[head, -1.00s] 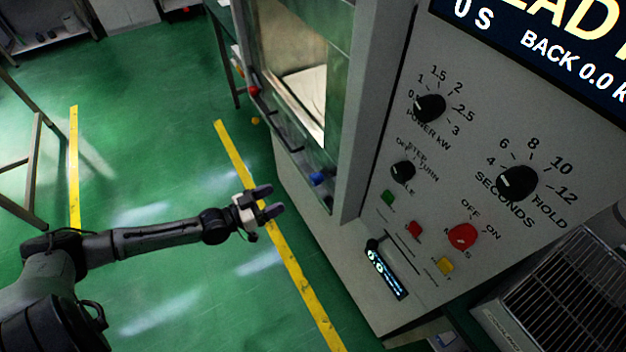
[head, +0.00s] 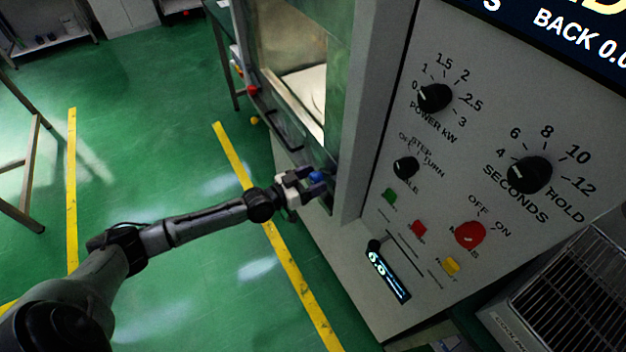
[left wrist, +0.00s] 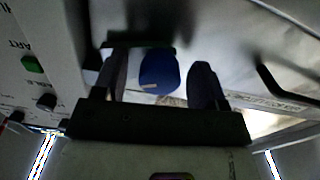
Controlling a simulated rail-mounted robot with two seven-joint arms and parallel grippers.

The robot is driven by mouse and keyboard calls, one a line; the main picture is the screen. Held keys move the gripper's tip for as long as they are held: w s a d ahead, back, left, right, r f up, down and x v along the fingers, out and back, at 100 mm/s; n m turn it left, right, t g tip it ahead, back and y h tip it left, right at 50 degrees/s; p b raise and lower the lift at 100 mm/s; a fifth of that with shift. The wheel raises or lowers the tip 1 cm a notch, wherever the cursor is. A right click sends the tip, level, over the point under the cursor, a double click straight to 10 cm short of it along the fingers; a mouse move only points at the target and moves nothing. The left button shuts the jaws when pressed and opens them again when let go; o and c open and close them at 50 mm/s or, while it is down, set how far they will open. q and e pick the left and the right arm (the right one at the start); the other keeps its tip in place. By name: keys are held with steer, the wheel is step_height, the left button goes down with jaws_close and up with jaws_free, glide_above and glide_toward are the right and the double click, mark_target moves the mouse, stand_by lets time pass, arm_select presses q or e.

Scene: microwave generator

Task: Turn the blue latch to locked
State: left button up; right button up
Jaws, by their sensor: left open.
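The blue latch (head: 315,177) is a small blue knob low on the front of the microwave cabinet, below the glass door. My left gripper (head: 310,180) is open, with its fingers reaching around the latch from the left. In the left wrist view the latch (left wrist: 159,72) shows a short pale mark on its face. It sits between the two open fingers of my left gripper (left wrist: 160,88), nearer the left finger, with a clear gap to the right finger. Whether the left finger touches it, I cannot tell. My right gripper is in neither view.
The control panel with a power knob (head: 434,97), a seconds knob (head: 529,174) and a red knob (head: 470,234) stands right of the latch.

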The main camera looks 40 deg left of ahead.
arm_select(q)
steer(key=shift+w, duration=0.1)
steer(key=c, duration=0.9)
steer(key=shift+c, duration=0.2)
steer(key=shift+n, duration=0.3)
steer(key=o, duration=0.9)
steer(key=shift+o, duration=0.2)
steer(key=p+v, duration=0.3)
steer(key=v, duration=1.1)
